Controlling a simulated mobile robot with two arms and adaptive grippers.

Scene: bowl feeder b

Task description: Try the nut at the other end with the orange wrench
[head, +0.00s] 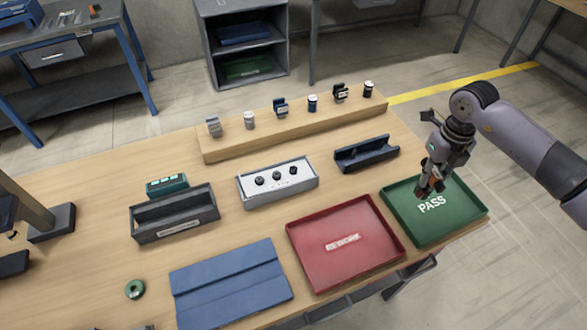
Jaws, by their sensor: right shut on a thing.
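My right gripper (432,186) hangs over the green PASS tray (462,222) at the right of the table. It is shut on a small orange thing (425,184), mostly hidden by the fingers; I cannot tell whether it is the orange wrench. No other orange wrench shows. Three dark round pieces (277,176) stand in a row on the pale fixture (312,186) at the table's middle; they are too small to tell whether they are nuts.
A red tray (378,262) lies left of the green one. A blue mat (232,283), a grey bin (206,222), a green ring (134,289) and a dark cradle (378,158) lie around. Several small items stand on a wooden riser (290,132) behind. Bare table separates them.

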